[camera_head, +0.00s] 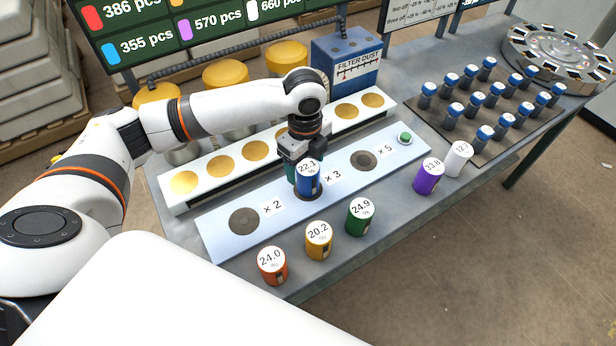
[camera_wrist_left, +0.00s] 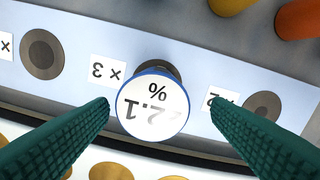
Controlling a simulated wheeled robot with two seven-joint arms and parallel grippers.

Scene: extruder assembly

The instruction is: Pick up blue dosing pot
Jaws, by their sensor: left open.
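In the left wrist view the pot's white lid (camera_wrist_left: 154,108) sits between and slightly beyond the two green fingers. My left gripper (camera_head: 300,165) is at the pot from behind and above, with its fingers open; its lower part is partly hidden by the pot. In the left wrist view the fingers (camera_wrist_left: 160,115) stand apart on either side of the lid, with a gap on each side. My right gripper is not in view.
The pale panel (camera_head: 225,222) also has dark discs marked x 2 and x 5 and a green button (camera_head: 405,138). Orange (camera_head: 272,266), yellow (camera_head: 319,241), green (camera_head: 360,216), purple (camera_head: 428,176) and white (camera_head: 458,159) pots stand along the front. A white row of yellow discs (camera_head: 220,165) lies behind.

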